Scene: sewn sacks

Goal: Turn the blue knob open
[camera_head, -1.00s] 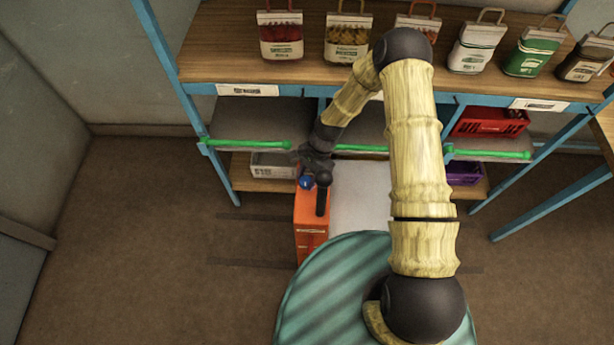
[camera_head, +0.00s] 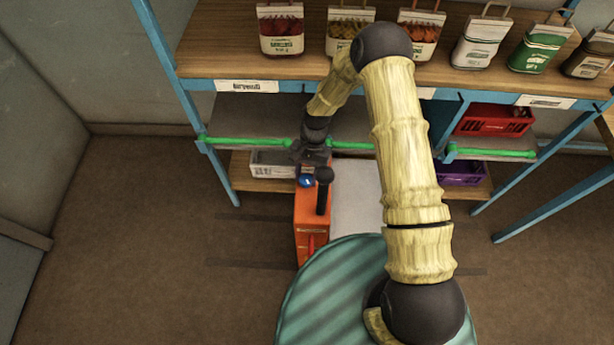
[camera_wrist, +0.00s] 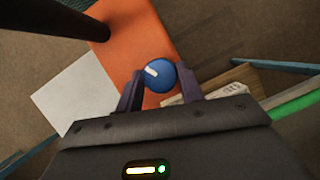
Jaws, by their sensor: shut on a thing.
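The blue knob (camera_wrist: 158,76) sits on top of an orange box (camera_wrist: 126,40) and carries a white mark that points to the upper left in the wrist view. In the head view the knob (camera_head: 305,181) shows small at the back of the orange box (camera_head: 309,235). My gripper (camera_wrist: 160,82) is shut on the knob, with one dark finger on each side of it. In the head view my gripper (camera_head: 308,165) is directly behind the knob and partly hides that end of the box.
A dark upright post (camera_head: 323,190) stands at the box beside the knob. A white panel (camera_head: 356,195) lies to the right. Behind is a blue-framed shelf with green rails (camera_head: 250,141), crates below and several bags on top. The floor at left is clear.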

